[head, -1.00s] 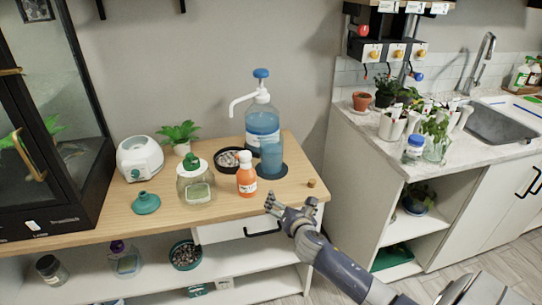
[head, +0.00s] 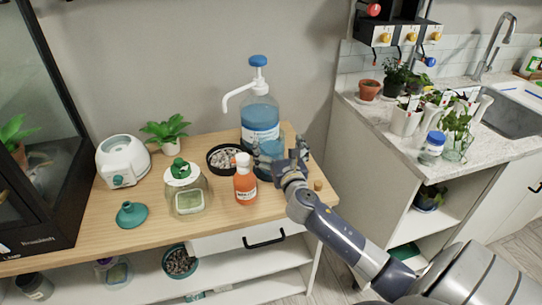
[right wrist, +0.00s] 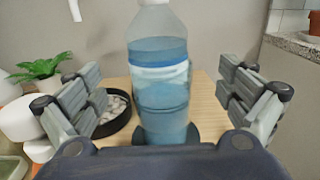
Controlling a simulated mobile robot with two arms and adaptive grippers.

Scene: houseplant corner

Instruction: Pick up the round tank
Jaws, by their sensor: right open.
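The round tank (head: 266,158) is a clear, blue-tinted cylinder standing upright on a dark round mat at the back right of the wooden top. In the head view it is partly hidden by my right gripper (head: 290,160), which is low beside it. In the right wrist view the round tank (right wrist: 164,118) stands in the middle, between and beyond the spread fingers of my right gripper (right wrist: 166,95). That gripper is open and empty, with a gap to the tank on both sides. My left gripper is not in view.
A blue pump bottle (head: 260,118) stands right behind the tank. An orange bottle (head: 245,182), a black bowl of pebbles (head: 214,167) and a glass jar (head: 187,195) are to its left. A small cork (head: 318,185) lies near the right edge.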

